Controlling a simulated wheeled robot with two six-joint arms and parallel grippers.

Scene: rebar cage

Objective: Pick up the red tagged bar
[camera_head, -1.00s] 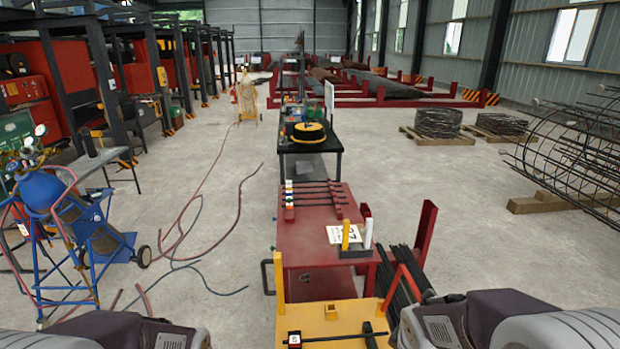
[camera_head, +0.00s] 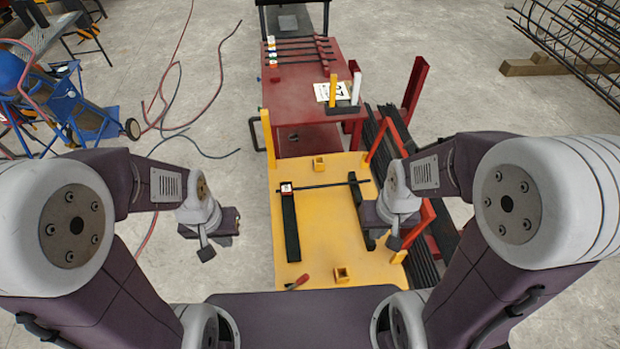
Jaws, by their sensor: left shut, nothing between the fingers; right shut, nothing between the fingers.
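A dark bar (camera_head: 325,186) lies crosswise on the yellow table, over two black supports. A small white and red tag (camera_head: 286,188) is at its left end. Several more dark bars (camera_head: 300,49) with small tags at their left ends lie on the red table; the nearest tag (camera_head: 273,64) looks orange-red. My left gripper (camera_head: 207,253) is shut and empty, left of the yellow table. My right gripper (camera_head: 394,242) is shut and empty over the yellow table's right edge, apart from the bar. Its arm hides part of that edge.
The yellow table (camera_head: 325,245) has yellow blocks and a red-handled tool (camera_head: 297,283) on it. The red table (camera_head: 285,95) behind holds a number card (camera_head: 332,91) and upright posts. Dark bars (camera_head: 440,262) in a red rack stand right. Hoses lie on the floor left.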

